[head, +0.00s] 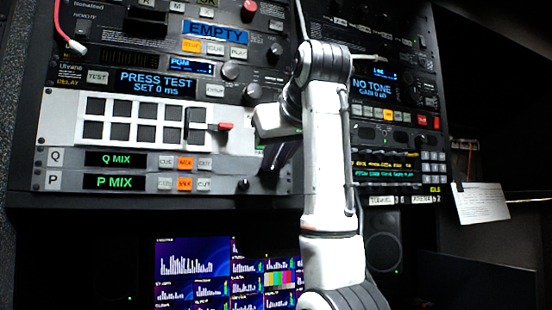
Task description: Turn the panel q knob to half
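The panel Q row (60,158) is at the lower left of the rack, with a green "Q MIX" display (115,160) and CUE, MIX and CUT buttons, the middle one lit orange. The P row (60,180) is directly below, with a "P MIX" display (113,182). My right gripper (276,160) is in front of the right end of these rows, its dark fingers pointing down. I cannot tell whether they are open or shut, or touching anything. No Q knob shows clearly; the gripper covers the right end of that row. My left gripper is out of view.
Above is a white panel with dark square buttons (135,118) and a red-tipped lever (222,126). A red cable (68,35) hangs at upper left. Monitors (190,270) are below the rack. A paper card (482,203) hangs at right. My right arm hides the rack's middle.

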